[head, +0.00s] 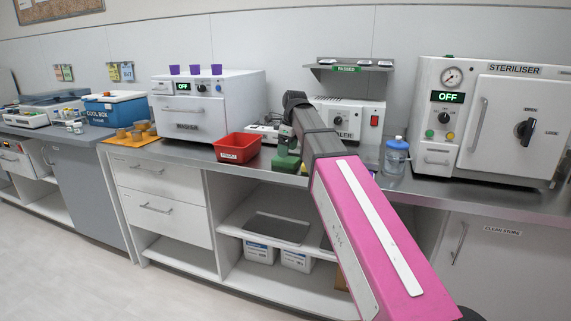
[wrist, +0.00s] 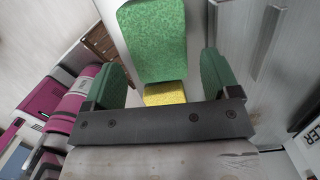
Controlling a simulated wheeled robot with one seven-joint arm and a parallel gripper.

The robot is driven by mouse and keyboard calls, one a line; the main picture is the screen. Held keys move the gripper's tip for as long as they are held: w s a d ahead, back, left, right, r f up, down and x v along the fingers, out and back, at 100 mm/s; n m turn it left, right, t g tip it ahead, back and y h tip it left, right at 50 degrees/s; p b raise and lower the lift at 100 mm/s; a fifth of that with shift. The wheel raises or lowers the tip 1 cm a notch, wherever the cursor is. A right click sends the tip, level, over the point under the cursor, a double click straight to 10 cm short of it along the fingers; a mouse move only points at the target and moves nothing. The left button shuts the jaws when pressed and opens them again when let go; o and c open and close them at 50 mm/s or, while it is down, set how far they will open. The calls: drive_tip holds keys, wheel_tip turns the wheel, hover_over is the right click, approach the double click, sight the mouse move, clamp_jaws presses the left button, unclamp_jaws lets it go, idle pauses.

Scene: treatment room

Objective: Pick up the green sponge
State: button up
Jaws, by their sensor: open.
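The green sponge (wrist: 152,42) shows in the wrist view, with a green top face and a yellow side (wrist: 165,94) facing my gripper's palm. My gripper (wrist: 162,66) is open, with one green finger to the left of the sponge and one to the right. The sponge lies in line with the gap between them, and I see no finger closed on it. In the head view my gripper (head: 287,158) is low over the steel counter, right of the red tray. There my arm and the green fingers make the sponge hard to tell apart.
On the counter, the red tray (head: 237,148) stands left of my gripper and a blue-capped bottle (head: 396,157) right. A sealer (head: 352,118) stands behind, under a small shelf (head: 350,65). A white oven (head: 200,105) is at left, a steriliser (head: 500,120) at right.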

sight(285, 160)
drive_tip(key=f, duration=0.4)
drive_tip(key=shift+a+f, duration=0.4)
drive_tip(key=c, duration=0.7)
drive_tip(key=shift+r, duration=0.1)
drive_tip(key=shift+r, duration=0.45)
drive_tip(key=r, duration=0.3)
drive_tip(key=shift+s+a+r, duration=0.15)
drive_tip(key=shift+a+r, duration=0.05)
drive_tip(key=shift+r, duration=0.1)
drive_tip(key=s+a+r, duration=0.4)
drive_tip(key=s+a, duration=0.1)
drive_tip(key=s+a+r, duration=0.2)
drive_tip(key=a, duration=0.1)
drive_tip(key=shift+s+r, duration=0.2)
drive_tip(key=shift+s, duration=0.2)
drive_tip(key=shift+o, duration=0.4)
